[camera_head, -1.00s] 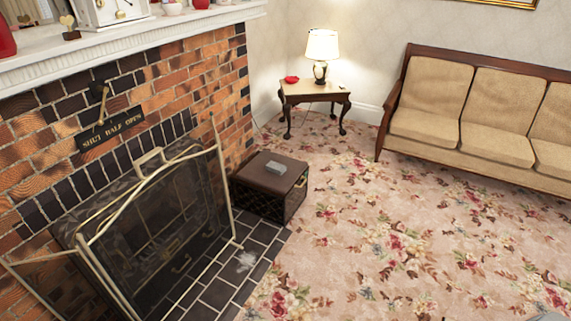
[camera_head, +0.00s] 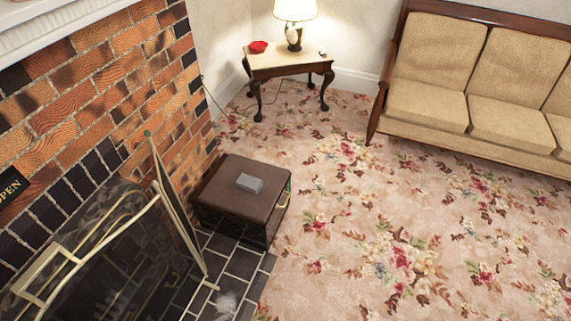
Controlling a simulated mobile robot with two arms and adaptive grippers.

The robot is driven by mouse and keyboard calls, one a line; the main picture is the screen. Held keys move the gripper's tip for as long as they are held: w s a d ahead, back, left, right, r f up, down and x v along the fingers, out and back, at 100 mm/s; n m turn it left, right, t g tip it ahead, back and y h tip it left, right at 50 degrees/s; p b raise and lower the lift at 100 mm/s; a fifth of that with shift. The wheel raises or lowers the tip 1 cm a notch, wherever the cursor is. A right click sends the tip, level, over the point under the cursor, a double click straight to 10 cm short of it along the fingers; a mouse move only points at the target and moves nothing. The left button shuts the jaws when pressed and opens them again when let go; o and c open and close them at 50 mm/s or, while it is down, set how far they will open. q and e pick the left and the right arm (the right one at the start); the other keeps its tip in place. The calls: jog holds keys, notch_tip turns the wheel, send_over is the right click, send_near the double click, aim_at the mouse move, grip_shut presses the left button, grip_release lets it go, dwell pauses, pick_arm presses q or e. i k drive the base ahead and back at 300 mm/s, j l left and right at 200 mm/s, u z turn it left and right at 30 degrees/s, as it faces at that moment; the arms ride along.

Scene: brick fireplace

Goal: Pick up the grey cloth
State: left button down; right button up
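A small grey block-like thing (camera_head: 249,183) lies on top of a dark brown box (camera_head: 222,176) beside the hearth. It may be the grey cloth, folded, but it is too small to tell. A pale whitish patch (camera_head: 226,303) lies on the dark hearth tiles, blurred and hard to make out. Neither of my grippers is in view.
A fireplace screen (camera_head: 172,208) stands at the left before the brick wall (camera_head: 85,85). A side table (camera_head: 285,62) with a lamp (camera_head: 294,22) and a red thing (camera_head: 258,47) is at the back. A sofa (camera_head: 425,104) stands at the right. The flowered carpet (camera_head: 400,230) between is clear.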

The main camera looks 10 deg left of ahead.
aim_at(249, 183)
jog(key=i+l+u, duration=0.2)
jog(key=i+u, duration=0.15)
jog(key=i, duration=0.15)
jog(key=i+l+u, duration=0.3)
jog(key=i, duration=0.2)
